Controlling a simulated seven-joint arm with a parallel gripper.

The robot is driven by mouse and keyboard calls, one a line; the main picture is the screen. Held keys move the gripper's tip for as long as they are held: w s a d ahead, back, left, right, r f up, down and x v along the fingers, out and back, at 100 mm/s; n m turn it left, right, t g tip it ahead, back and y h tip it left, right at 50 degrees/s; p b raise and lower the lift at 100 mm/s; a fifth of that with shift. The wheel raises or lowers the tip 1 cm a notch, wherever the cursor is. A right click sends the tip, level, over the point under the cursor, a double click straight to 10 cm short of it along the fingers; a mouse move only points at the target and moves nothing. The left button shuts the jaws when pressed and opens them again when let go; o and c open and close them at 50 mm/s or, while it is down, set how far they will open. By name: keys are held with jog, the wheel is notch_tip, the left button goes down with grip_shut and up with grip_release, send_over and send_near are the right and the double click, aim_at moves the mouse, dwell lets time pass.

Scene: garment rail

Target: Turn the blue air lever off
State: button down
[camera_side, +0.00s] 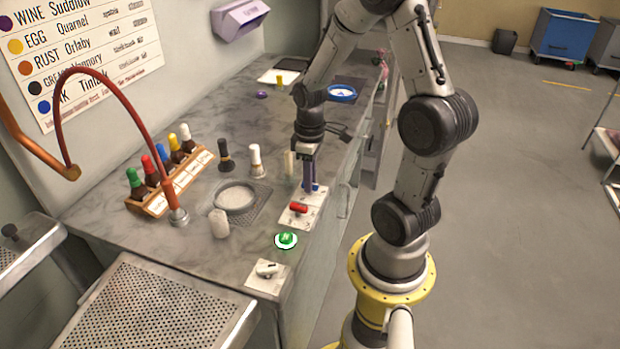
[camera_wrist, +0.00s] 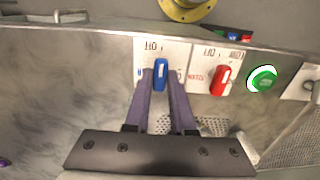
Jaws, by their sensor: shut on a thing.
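The blue air lever (camera_wrist: 160,74) sits on a white label plate (camera_wrist: 145,48) with "OFF" lettering, seen in the wrist view. My gripper (camera_wrist: 161,84) has its two purple fingers closed around the lever, one on each side. In the side view my gripper (camera_side: 309,185) points straight down at the plate, and only a bit of the blue lever (camera_side: 316,187) shows by the fingertips. The exact lever angle is hard to tell.
A red lever (camera_side: 298,208) stands close beside the blue one, with a green button (camera_side: 286,239) and a white knob (camera_side: 267,269) nearer the front.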

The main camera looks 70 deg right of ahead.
jog(key=shift+r, duration=0.1)
dwell(0.3)
jog(key=c, duration=0.8)
grip_release()
jog(key=shift+o, duration=0.2)
notch_tip(320, 180, up, 14)
